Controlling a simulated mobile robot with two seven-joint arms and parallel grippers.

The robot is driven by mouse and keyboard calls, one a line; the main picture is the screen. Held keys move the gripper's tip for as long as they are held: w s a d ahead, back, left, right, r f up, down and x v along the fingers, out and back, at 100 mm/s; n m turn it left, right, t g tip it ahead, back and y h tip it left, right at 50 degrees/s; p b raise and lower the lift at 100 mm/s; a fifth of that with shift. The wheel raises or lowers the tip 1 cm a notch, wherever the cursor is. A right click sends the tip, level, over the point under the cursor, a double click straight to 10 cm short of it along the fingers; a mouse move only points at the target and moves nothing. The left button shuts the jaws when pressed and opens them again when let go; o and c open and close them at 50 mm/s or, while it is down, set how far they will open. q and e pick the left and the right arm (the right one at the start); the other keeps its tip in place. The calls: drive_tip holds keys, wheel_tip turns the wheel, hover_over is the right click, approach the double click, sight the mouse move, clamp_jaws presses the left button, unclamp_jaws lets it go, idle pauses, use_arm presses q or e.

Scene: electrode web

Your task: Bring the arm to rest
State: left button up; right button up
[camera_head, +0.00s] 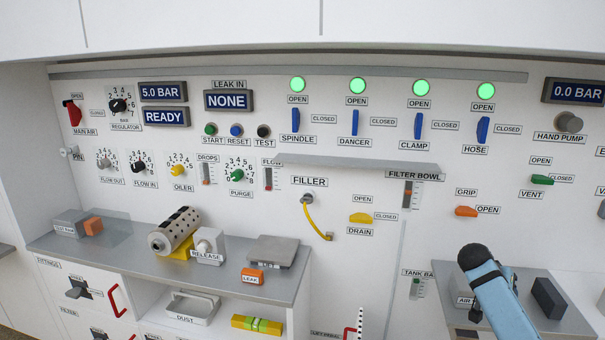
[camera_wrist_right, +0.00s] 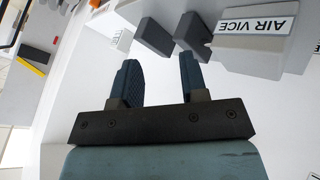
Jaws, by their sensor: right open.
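My right arm (camera_head: 492,295) comes in from the lower right in the head view, in front of the right bench; its gripper is hidden there. In the right wrist view my right gripper (camera_wrist_right: 157,80) is open, with its two dark fingers apart and nothing between them. Beyond the fingertips is the grey air vice (camera_wrist_right: 250,45), with dark jaw blocks (camera_wrist_right: 153,37) beside it. The fingers look apart from the vice. My left gripper is in neither view.
The panel carries blue levers (camera_head: 355,122) under green lamps, dials and displays. The left bench (camera_head: 130,250) holds a perforated cylinder (camera_head: 175,231), a release block (camera_head: 208,243) and an orange leak box (camera_head: 252,276). The right bench (camera_head: 575,318) carries a dark block (camera_head: 548,298) close to my arm.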

drive_tip(key=w+a+r+n+t+y, duration=0.3)
drive_tip(key=w+a+r+n+t, duration=0.15)
drive_tip(key=w+t, duration=0.35)
drive_tip(key=w+a+r+n+t+y, duration=0.3)
drive_tip(key=w+a+r+n+t, duration=0.1)
drive_tip(key=w+n+t, duration=0.25)
drive_tip(key=s+a+f+n+g+y, duration=0.1)
drive_tip(key=s+a+f+y, duration=0.1)
drive_tip(key=s+a+f, duration=0.7)
drive_tip(key=s+a+f+y, duration=0.2)
drive_tip(key=s+a+f, duration=0.4)
drive_tip(key=s+f, duration=0.35)
drive_tip(key=s+a+f+g+y, duration=0.1)
drive_tip(key=s+a+f, duration=0.25)
drive_tip(key=s, duration=0.35)
drive_tip(key=s+a+f+g, duration=0.1)
drive_tip(key=s+a+f, duration=0.1)
drive_tip(key=s+a, duration=0.35)
drive_tip(key=s+a+g+y, duration=0.1)
drive_tip(key=s+a, duration=0.2)
drive_tip(key=s, duration=1.3)
use_arm(q)
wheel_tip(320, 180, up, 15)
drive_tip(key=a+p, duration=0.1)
drive_tip(key=p, duration=1.9)
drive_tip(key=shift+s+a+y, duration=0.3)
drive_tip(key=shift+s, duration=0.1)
use_arm(e)
wheel_tip(320, 180, up, 15)
drive_tip(key=s+d, duration=0.1)
